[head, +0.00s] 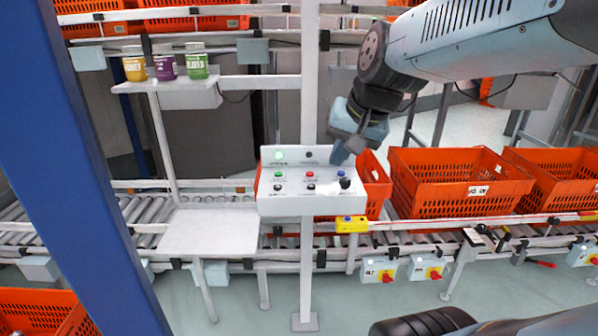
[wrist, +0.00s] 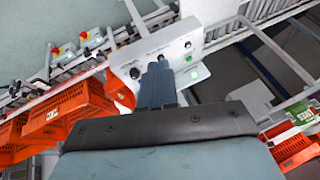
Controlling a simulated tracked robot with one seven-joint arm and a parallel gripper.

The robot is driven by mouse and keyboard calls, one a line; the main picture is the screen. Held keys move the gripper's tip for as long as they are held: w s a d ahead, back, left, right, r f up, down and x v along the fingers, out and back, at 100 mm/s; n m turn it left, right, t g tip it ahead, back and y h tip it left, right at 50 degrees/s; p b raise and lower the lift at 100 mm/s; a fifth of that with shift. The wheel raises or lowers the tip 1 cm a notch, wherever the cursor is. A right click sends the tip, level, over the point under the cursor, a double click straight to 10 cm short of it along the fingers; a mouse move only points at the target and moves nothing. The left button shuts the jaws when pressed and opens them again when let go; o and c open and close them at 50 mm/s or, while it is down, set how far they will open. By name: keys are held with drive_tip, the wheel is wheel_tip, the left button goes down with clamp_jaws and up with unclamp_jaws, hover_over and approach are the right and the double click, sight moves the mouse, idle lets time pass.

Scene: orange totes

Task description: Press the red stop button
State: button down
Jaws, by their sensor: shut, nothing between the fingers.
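The red button (head: 309,174) sits in the upper row of a white control panel (head: 290,205) on a post, between a green button (head: 278,174) and a blue button (head: 345,173). My gripper (head: 338,157) is shut and empty at the panel's upper right, up and to the right of the red button. In the wrist view, my shut fingers (wrist: 158,72) point at the panel (wrist: 205,38) and cover part of it. I cannot make out the red button there. A green lamp (head: 280,155) is lit at the panel's upper left.
Black knobs (head: 311,187) line the panel's lower row. A yellow box (head: 351,224) is below right. Orange totes (head: 460,192) stand on the conveyor at right. A shelf (head: 170,84) holds three jars. Red-and-yellow switches (head: 387,276) hang under the conveyor. A blue column (head: 70,150) crosses the left.

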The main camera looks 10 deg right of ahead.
drive_tip(key=w+a+f+m+y, duration=0.1)
drive_tip(key=w+f+m+y, duration=0.1)
drive_tip(key=w+m, duration=0.95)
drive_tip(key=m+t, duration=0.2)
drive_tip(key=m, duration=0.4)
hover_over(312, 175)
drive_tip(key=shift+y, duration=0.4)
wheel_tip(312, 175, down, 6)
drive_tip(key=shift+w+r, duration=0.15)
drive_tip(key=shift+r, duration=0.05)
drive_tip(key=shift+f, duration=4.4)
drive_tip(key=shift+f, duration=0.1)
drive_tip(key=shift+f, duration=0.25)
drive_tip(key=shift+f, duration=0.45)
drive_tip(key=shift+r, duration=0.9)
